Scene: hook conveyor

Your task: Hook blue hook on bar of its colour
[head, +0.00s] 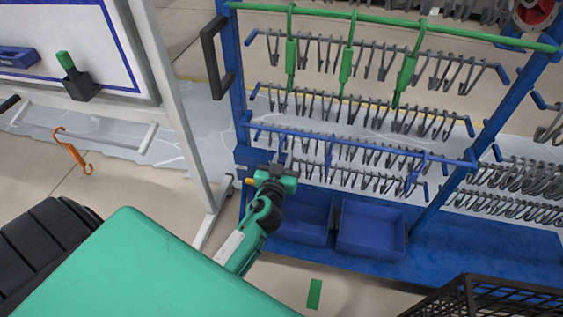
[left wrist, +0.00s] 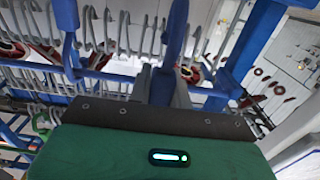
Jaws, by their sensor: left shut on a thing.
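My left gripper (head: 281,164) is at the left part of the blue bar (head: 372,148), just below and in front of it. In the left wrist view the gripper (left wrist: 161,85) is shut on the blue hook (left wrist: 174,48), which stands up between the fingers. In the head view the held hook is small and mostly lost against the bar and grey hooks. I cannot tell whether its bend is around the bar or beside it. Other blue hooks (head: 413,172) hang farther right on the blue bar. My right gripper is not in view.
Above, a green bar (head: 390,21) carries three green hooks (head: 348,62). Rows of grey hooks (head: 370,112) fill the rack behind. Blue bins (head: 370,228) stand below. A white-framed board (head: 165,90) with an orange hook (head: 74,153) is left. A black crate (head: 490,297) is at lower right.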

